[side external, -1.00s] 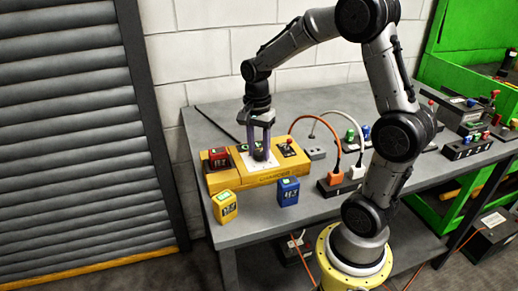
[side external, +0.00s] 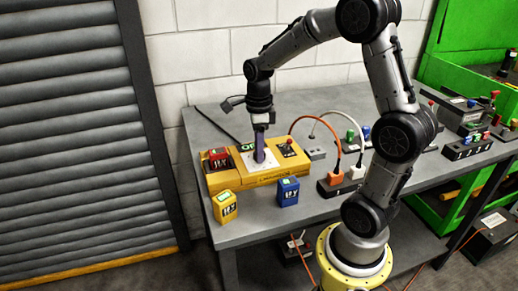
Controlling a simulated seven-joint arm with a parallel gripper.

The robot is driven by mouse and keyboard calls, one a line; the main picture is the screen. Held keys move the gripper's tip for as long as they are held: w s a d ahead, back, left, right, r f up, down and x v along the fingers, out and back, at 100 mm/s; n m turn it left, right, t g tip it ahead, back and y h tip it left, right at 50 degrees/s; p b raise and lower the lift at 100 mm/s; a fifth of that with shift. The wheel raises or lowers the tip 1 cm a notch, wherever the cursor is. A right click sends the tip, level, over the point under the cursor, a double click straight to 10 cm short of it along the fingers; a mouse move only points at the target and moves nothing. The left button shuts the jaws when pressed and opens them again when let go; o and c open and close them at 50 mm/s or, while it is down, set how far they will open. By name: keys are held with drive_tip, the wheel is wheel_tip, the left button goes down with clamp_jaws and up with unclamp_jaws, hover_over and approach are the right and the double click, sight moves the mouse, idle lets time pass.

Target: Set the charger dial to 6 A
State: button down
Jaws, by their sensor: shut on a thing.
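The yellow charger (side external: 228,184) sits at the left end of the grey bench. Its top carries a white dial plate (side external: 264,171), with a red battery (side external: 218,155) to the left and a red-topped switch (side external: 289,143) to the right. My gripper (side external: 260,157) points straight down over the plate and is shut on the charger dial. The fingers hide most of the dial, so its pointer and the scale marks cannot be read. A green display (side external: 246,147) shows partly behind the fingers.
A yellow battery (side external: 225,206) and a blue battery (side external: 288,191) stand in front of the charger. A power strip (side external: 335,187) with orange and white plugs is to the right, with cables arching behind. The front bench edge is close.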

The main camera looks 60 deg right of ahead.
drive_tip(key=m, duration=0.4)
drive_tip(key=shift+m, duration=0.3)
idle(0.4)
drive_tip(key=shift+c, duration=2.2)
unclamp_jaws()
wheel_tip(320, 180, up, 14)
drive_tip(key=shift+d, duration=0.25)
